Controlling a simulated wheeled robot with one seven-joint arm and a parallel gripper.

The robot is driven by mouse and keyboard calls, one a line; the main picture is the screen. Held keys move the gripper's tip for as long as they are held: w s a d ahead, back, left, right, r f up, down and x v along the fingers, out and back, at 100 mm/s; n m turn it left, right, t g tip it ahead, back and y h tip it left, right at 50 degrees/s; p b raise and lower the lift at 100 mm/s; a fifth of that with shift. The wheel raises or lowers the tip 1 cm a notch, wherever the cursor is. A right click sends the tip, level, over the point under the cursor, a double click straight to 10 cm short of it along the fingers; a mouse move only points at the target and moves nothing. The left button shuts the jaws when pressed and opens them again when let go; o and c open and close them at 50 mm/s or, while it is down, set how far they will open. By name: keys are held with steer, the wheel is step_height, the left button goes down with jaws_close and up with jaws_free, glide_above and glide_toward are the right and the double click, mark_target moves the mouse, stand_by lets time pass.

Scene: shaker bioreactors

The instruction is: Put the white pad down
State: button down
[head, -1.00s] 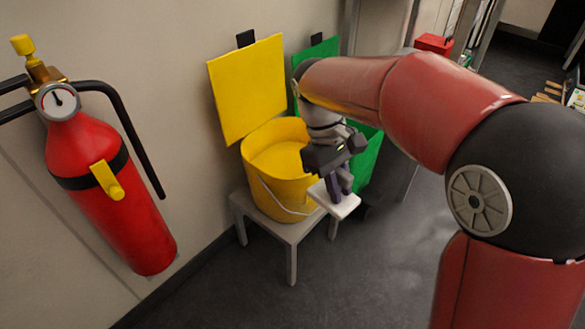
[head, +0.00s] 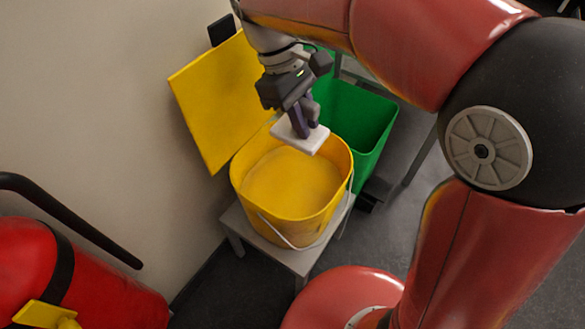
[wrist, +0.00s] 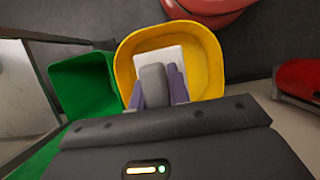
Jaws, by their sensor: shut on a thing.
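The white pad (head: 302,140) is a thin square plate held flat below my gripper (head: 302,122). My gripper is shut on it. In the head view the pad hangs over the far rim area of the yellow bucket (head: 262,210). The wrist view shows the pad (wrist: 172,55) over the bucket opening, with my gripper fingers (wrist: 164,84) across its near part. The bucket (wrist: 208,62) is round, open and looks empty inside. The gap between pad and bucket is hard to judge.
The bucket stands on a small grey stool (head: 290,258). An open green bin (head: 360,120) stands to the right, also in the wrist view (wrist: 85,95). A red fire extinguisher (head: 100,285) is at lower left.

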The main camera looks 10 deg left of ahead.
step_height(320, 180, down, 19)
steer(key=b, duration=0.3)
steer(key=shift+s+f, duration=0.1)
steer(key=shift+f, duration=0.1)
steer(key=shift+f, duration=0.1)
steer(key=c, duration=1.3)
jaws_free()
steer(key=p+v, duration=0.1)
steer(key=v, duration=0.7)
steer(key=s+d+r+m+t+y, duration=0.1)
steer(key=d+r+m+y, duration=0.2)
steer(key=d, duration=0.4)
steer(key=s+d+r+m+t, duration=0.1)
steer(key=d+r+m, duration=0.25)
steer(key=d, duration=0.35)
steer(key=s+d+m+t, duration=0.1)
steer(key=s+d+m, duration=0.1)
steer(key=d, duration=0.1)
steer(key=s+d+r+m+t, duration=0.1)
steer(key=s+d+m+t, duration=0.1)
steer(key=s+d, duration=0.1)
steer(key=s+d+r+m+t+y, duration=0.1)
steer(key=s+d+m+t, duration=0.1)
steer(key=s+d+m, duration=0.1)
steer(key=shift+d+r, duration=0.2)
steer(key=shift+d, duration=0.55)
